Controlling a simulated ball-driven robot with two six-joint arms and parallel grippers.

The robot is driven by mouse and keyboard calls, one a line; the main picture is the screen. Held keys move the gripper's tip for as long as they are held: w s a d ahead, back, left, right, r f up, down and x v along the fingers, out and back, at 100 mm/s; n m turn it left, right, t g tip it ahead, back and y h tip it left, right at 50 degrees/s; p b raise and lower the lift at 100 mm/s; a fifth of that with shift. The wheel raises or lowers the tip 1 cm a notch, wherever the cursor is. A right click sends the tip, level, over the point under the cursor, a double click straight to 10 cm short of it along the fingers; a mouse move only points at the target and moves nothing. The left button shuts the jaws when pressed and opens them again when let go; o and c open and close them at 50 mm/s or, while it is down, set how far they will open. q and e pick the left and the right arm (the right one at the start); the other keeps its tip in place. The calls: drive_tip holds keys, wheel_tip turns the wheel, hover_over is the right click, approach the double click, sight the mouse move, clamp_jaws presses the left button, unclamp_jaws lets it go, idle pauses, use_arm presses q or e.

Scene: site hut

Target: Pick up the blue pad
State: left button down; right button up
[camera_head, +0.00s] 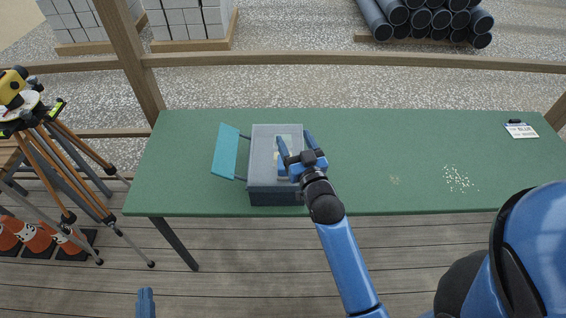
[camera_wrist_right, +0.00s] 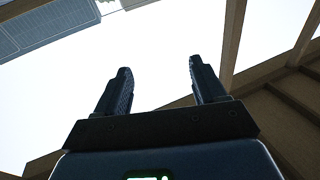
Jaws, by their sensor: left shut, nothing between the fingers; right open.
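A grey box (camera_head: 262,187) stands open on the green table, with its teal lid (camera_head: 227,152) swung out to the left. Something pale and a small patch of blue show inside it, partly behind my right gripper; I cannot tell whether this is the blue pad. My right gripper (camera_head: 294,138) is in front of or over the box's right half, open, its fingers pointing away from me. In the right wrist view its two fingers (camera_wrist_right: 160,68) are apart with nothing between them. My left gripper (camera_head: 146,292) is shut and empty at the lower left, away from the table.
The green table (camera_head: 400,150) is mostly clear right of the box. A tripod instrument (camera_head: 40,125) and orange cones (camera_head: 35,236) stand at left.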

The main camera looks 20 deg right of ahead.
drive_tip(key=w+a+r+g+p, duration=0.2)
drive_tip(key=w+r+g, duration=0.1)
drive_tip(key=w, duration=0.8)
drive_tip(key=m+g+h, duration=0.1)
drive_tip(key=m+g, duration=0.2)
drive_tip(key=g, duration=1.2)
hover_over(283, 167)
drive_tip(key=f, duration=0.7)
drive_tip(key=shift+w+d+f, duration=0.3)
drive_tip(key=shift+w+d, duration=0.05)
wheel_tip(283, 167, down, 2)
drive_tip(key=shift+f+b, duration=0.2)
drive_tip(key=shift+b, duration=0.2)
drive_tip(key=shift+w+f+p, duration=0.15)
drive_tip(key=shift+f+p, duration=0.1)
drive_tip(key=shift+p, duration=0.1)
wheel_tip(283, 167, down, 2)
drive_tip(key=shift+w, duration=0.15)
drive_tip(key=shift+f+p, duration=0.45)
drive_tip(key=shift+p, duration=0.05)
drive_tip(key=f, duration=0.2)
drive_tip(key=f+p, duration=0.1)
drive_tip(key=shift+w, duration=0.25)
drive_tip(key=shift+f, duration=0.65)
